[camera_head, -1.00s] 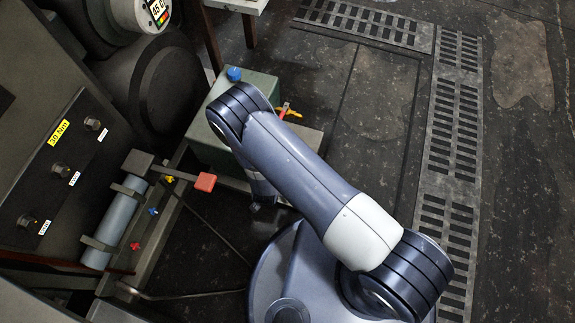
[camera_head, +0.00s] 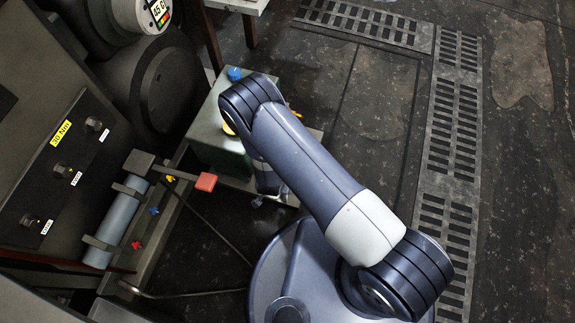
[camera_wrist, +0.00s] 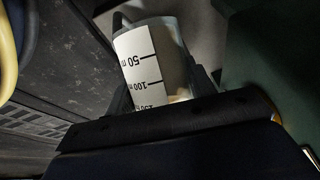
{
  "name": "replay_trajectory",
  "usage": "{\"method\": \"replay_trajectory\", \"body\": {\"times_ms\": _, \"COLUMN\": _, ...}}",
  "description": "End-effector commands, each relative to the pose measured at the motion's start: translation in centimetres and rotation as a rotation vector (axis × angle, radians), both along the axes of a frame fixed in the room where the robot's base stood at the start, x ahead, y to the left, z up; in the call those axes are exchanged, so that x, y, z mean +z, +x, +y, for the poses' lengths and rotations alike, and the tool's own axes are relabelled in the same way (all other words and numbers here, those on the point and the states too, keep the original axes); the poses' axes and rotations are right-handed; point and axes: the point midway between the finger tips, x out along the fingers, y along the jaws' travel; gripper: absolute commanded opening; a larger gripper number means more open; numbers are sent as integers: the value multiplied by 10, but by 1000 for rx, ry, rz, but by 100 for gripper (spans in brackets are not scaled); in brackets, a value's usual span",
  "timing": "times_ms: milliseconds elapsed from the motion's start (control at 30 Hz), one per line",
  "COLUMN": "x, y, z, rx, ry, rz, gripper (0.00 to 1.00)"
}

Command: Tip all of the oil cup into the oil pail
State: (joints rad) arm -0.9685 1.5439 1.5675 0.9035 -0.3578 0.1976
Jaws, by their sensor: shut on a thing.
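My gripper (camera_wrist: 168,92) is shut on the oil cup (camera_wrist: 145,62), a pale cup with a white scale strip marked 50, 100 and more. The scale print appears upside down in the wrist view. A small pale tan patch shows at the cup's lower right, but I cannot tell how much oil is inside. A yellow curved edge (camera_wrist: 7,50) shows at the left of the wrist view. I cannot identify the oil pail for certain.
A green box (camera_head: 213,150) with a blue knob (camera_head: 235,74) stands beyond my arm. A yellow round part (camera_head: 228,125) shows beside the arm. The floor at right is clear, with grates (camera_head: 455,120).

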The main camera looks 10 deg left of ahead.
Motion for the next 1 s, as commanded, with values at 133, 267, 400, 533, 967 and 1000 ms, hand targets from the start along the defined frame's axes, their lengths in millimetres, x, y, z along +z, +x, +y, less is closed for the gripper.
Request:
{"method": "replay_trajectory", "body": {"times_ms": 133, "x": 0, "y": 0, "z": 0, "rx": 0, "ry": 5, "rz": 19, "gripper": 18}}
{"method": "replay_trajectory", "body": {"times_ms": 267, "x": -1, "y": 0, "z": 0, "rx": 0, "ry": 9, "rz": 35, "gripper": 18}}
{"method": "replay_trajectory", "body": {"times_ms": 400, "x": -1, "y": -1, "z": 0, "rx": -1, "ry": 12, "rz": 54, "gripper": 18}}
{"method": "replay_trajectory", "body": {"times_ms": 533, "x": -2, "y": -1, "z": 1, "rx": -1, "ry": 17, "rz": 72, "gripper": 18}}
{"method": "replay_trajectory", "body": {"times_ms": 967, "x": -4, "y": -1, "z": 1, "rx": -1, "ry": 26, "rz": 117, "gripper": 18}}
{"method": "replay_trajectory", "body": {"times_ms": 1000, "x": -4, "y": -2, "z": 1, "rx": -2, "ry": 27, "rz": 122, "gripper": 18}}
